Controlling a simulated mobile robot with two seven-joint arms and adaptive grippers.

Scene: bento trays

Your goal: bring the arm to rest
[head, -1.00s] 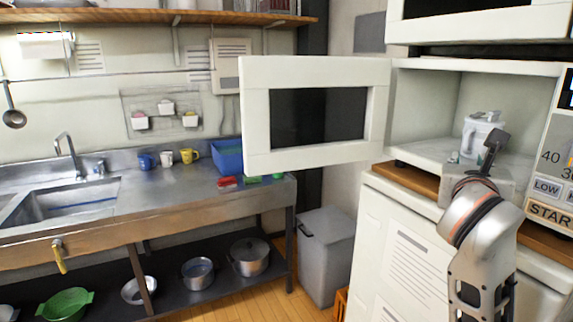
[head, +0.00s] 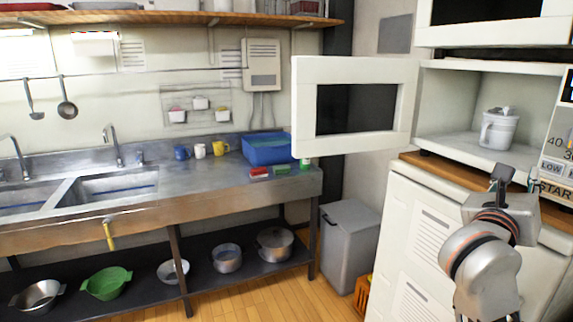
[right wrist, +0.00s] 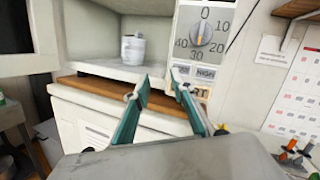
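My right gripper (head: 514,178) is in front of the open microwave (head: 440,132), near the wooden counter edge, with its fingers apart. In the right wrist view its two teal fingers (right wrist: 160,88) are spread with nothing between them. A white lidded pot or jug (head: 498,130) with a handle stands upright inside the microwave, apart from the fingers. It also shows in the right wrist view (right wrist: 133,49). My left gripper is in no view.
The microwave door (head: 302,110) stands open to the left. The dial panel (right wrist: 203,38) is right of the opening. A white cabinet (head: 405,225) is below. A steel sink counter (head: 130,205) with cups and a blue bin (head: 267,148) lies left. A grey bin (head: 350,240) stands on the floor.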

